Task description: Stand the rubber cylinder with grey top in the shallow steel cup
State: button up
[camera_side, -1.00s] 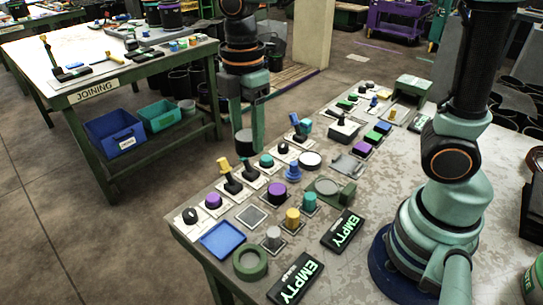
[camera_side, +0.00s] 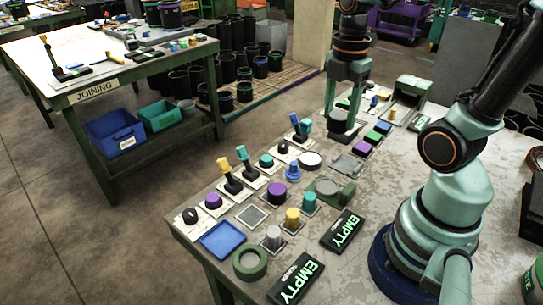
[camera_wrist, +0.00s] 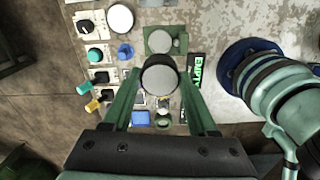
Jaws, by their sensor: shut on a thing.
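My gripper (camera_side: 346,104) is shut on the rubber cylinder (camera_side: 343,123), a dark short cylinder with a grey top, and holds it up off the table. In the wrist view its grey top (camera_wrist: 159,80) shows between the two green fingers. A shallow round grey dish (camera_side: 327,186) on a green fixture looks like the steel cup. In the wrist view that dish (camera_wrist: 159,41) lies just above the held cylinder in the picture, partly covered by it. The cylinder is apart from the dish. The cylinder's underside and the dish's depth are hard to see.
A pale disc with a dark rim (camera_side: 311,160) and a blue knob (camera_side: 292,173) stand near the dish. Rows of small coloured parts, a blue tray (camera_side: 222,240), a green ring (camera_side: 250,263) and EMPTY signs (camera_side: 343,230) crowd the table. The right side is clearer.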

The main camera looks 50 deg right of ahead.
notch_tip(320, 180, down, 18)
jog(key=shift+r, duration=0.2)
dwell(0.4)
jog(key=shift+f, duration=0.1)
jog(key=o, duration=1.1)
notch_tip(320, 180, up, 12)
jog(key=w+a+r+m+t, duration=0.3)
jog(key=a+r+m+t, duration=0.2)
jog(key=m, duration=1.1)
jog(key=shift+a+r+t, duration=0.3)
jog(key=shift+a+r, duration=1.25)
jog(key=shift+r, duration=1.3)
